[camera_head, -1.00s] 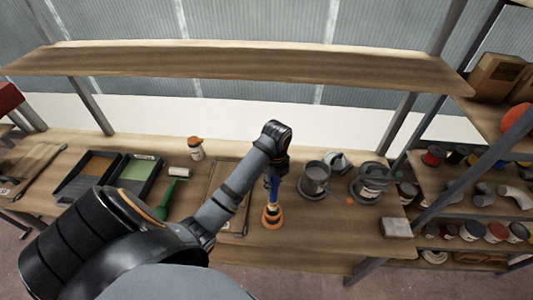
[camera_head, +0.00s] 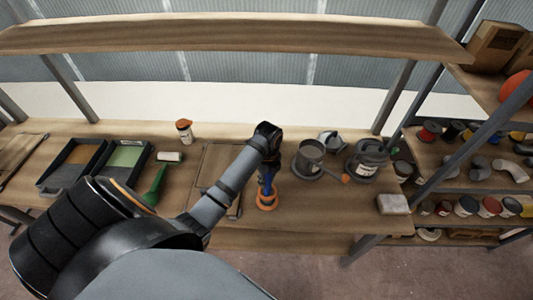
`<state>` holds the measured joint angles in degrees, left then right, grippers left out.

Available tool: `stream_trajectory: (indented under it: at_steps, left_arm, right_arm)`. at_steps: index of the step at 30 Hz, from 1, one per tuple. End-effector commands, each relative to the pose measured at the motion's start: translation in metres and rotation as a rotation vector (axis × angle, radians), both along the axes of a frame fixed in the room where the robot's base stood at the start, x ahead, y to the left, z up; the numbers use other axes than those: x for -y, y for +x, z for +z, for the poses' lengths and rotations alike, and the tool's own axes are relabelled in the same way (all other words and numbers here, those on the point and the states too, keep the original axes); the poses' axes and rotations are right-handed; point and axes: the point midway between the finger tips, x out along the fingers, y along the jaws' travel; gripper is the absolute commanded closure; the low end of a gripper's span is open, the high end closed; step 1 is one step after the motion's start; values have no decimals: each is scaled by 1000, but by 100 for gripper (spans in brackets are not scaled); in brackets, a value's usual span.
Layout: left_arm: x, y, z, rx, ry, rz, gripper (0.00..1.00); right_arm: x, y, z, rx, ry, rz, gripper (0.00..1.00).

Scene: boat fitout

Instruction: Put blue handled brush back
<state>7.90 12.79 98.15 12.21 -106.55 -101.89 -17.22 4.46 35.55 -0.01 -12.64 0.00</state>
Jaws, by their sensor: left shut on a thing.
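The blue-handled brush (camera_head: 266,188) is upright above the front part of the workbench (camera_head: 310,212). My left gripper (camera_head: 268,174) is shut on it from above, with the blue handle showing below the fingers. An orange ring-shaped piece (camera_head: 266,205) is directly under the brush on the bench. I cannot tell whether the brush's lower end is inside this piece or just above it. My right gripper is out of view.
A grey can (camera_head: 310,158), a dark lidded can (camera_head: 369,158) and a pale block (camera_head: 392,204) stand to the right. Two paint trays (camera_head: 122,160), a green-handled roller (camera_head: 154,187) and an orange-capped jar (camera_head: 184,132) are to the left. A shelf board (camera_head: 230,40) spans above.

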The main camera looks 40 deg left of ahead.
Motion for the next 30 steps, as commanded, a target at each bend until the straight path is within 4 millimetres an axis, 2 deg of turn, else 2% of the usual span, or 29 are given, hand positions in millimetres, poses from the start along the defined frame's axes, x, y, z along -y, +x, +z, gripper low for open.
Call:
stream_trajectory:
  at_steps: [2, 3, 7, 16, 19, 23, 24, 26, 27, 30]
  left_arm:
    - [0, 0, -2, -1, -1, 0, 100]
    - [0, 0, -2, -1, 0, 0, 70]
    - [0, 0, -2, -1, 0, 0, 53]
    - [0, 0, -1, 0, 0, 0, 53]
    - [0, 1, 8, 3, 1, 0, 53]
    - [1, 2, 37, 6, 1, -1, 53]
    - [1, 1, 54, 3, 0, 0, 53]
    - [1, 1, 71, 3, 1, 0, 53]
    - [1, 1, 84, 0, 1, 0, 53]
    - [2, 1, 102, -1, 0, 0, 53]
  right_arm:
    - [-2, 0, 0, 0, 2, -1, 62]
    - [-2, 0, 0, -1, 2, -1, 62]
    - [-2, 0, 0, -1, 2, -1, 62]
    - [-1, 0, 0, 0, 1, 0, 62]
    - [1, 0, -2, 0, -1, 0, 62]
    - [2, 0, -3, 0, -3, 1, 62]
    - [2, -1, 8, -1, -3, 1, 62]
    - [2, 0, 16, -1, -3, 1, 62]
    - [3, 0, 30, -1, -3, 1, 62]
    - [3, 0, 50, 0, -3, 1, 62]
